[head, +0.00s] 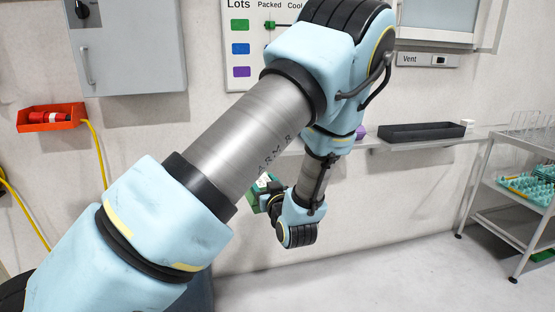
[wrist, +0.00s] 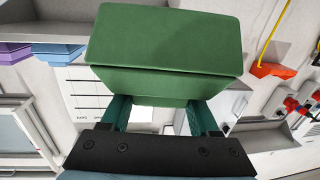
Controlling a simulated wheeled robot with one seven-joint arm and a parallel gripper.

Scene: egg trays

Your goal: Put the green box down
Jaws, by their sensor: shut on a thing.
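The green box (wrist: 163,45) is large in the wrist view, between the two fingers of my gripper (wrist: 158,112). My gripper is shut on it. In the head view the green box (head: 259,200) shows only in part, with white marks near its top, at the end of my arm. It appears held in the air in front of the wall, below shelf height. My wrist hides the rest of it and most of the fingers. I cannot see what is directly under the box.
A wall shelf (head: 410,146) carries a black tray (head: 422,132) and a partly hidden purple box (head: 360,132). A metal cart (head: 494,185) with teal egg trays (head: 530,188) stands at right. An orange bin (head: 50,117) hangs on the left wall. Clear floor shows at lower right.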

